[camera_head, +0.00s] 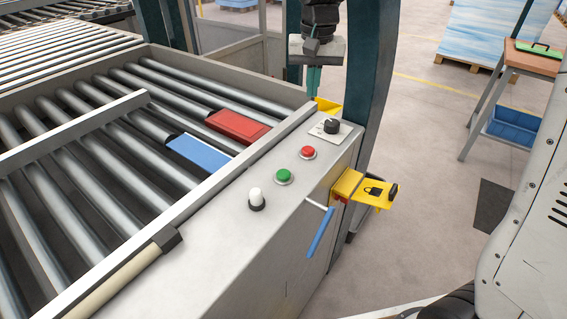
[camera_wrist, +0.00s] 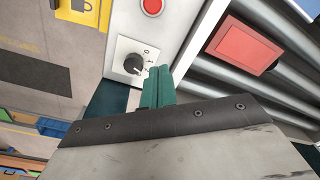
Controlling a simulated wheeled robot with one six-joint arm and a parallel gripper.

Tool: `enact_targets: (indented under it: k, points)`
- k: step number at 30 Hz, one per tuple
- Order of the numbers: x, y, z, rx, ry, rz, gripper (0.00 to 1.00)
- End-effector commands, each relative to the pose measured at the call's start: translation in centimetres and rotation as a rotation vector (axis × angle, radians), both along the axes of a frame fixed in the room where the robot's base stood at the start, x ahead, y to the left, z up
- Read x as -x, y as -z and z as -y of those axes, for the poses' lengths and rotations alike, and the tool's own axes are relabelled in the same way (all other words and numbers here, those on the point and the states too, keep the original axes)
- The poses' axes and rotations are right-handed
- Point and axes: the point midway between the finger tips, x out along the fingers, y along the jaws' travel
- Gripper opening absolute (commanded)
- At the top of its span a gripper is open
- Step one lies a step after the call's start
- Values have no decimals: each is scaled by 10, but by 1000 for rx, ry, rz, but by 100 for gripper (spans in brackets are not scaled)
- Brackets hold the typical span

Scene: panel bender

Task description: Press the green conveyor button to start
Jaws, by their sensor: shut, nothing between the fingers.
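The green button (camera_head: 283,176) sits on the sloped top of the grey control panel (camera_head: 222,228), between a red button (camera_head: 308,152) and a white knob or lamp (camera_head: 256,198). My gripper (camera_head: 313,82) is at the far end of the panel, above and behind the black rotary switch (camera_head: 331,126), apart from the green button. In the wrist view the teal fingers (camera_wrist: 156,88) are together and empty, beside the rotary switch (camera_wrist: 134,64). The red button (camera_wrist: 152,6) shows at the top edge there; the green button is out of that view.
A yellow lockout bracket (camera_head: 365,189) and a blue-handled lever (camera_head: 320,232) stick out from the panel's right side. A roller conveyor (camera_head: 110,165) lies left, with a red box (camera_head: 238,125) and a blue box (camera_head: 200,152). A dark teal post (camera_head: 368,80) stands beside my gripper.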

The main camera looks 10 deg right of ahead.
Motion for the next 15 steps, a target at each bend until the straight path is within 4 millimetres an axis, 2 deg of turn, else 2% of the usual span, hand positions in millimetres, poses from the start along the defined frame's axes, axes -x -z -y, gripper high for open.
enact_targets:
  k: [1, 6, 15]
  points:
    - [14, -9, -19, 2, -119, 10, 0]
    - [45, -24, -52, 18, -526, 21, 0]
    - [95, -38, -85, 52, -1295, 24, 0]
